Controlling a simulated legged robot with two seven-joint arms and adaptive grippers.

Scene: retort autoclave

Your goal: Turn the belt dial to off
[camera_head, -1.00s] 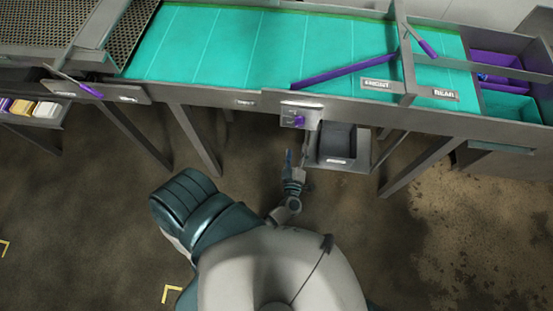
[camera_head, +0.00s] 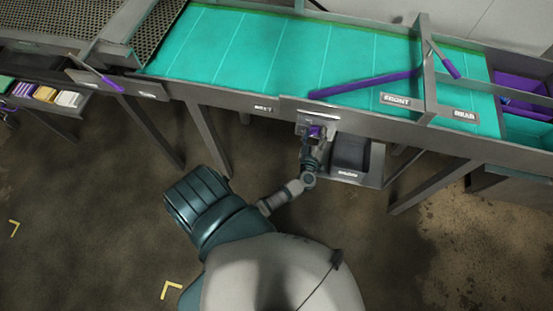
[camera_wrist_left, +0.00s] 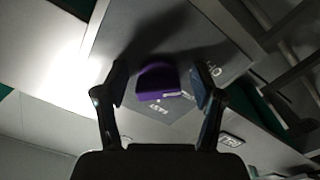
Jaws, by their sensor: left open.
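The belt dial (camera_head: 314,131) is a small purple knob on a grey panel on the front of the conveyor. In the left wrist view the purple dial (camera_wrist_left: 158,82) sits between my gripper's two fingers, with a pale mark on its lower edge. Lettering on the panel beside it is partly legible, and "OFF" seems to show at the upper right. My left gripper (camera_head: 312,148) is at the dial in the head view; it also shows in the left wrist view (camera_wrist_left: 160,92), open, with gaps on both sides of the dial. My right gripper is not in view.
The teal belt (camera_head: 285,50) runs behind the panel, with a purple diverter bar (camera_head: 365,84) across it. A dark grey bin (camera_head: 350,155) hangs just right of the dial. Purple and teal bins stand at far right. Table legs frame the space below.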

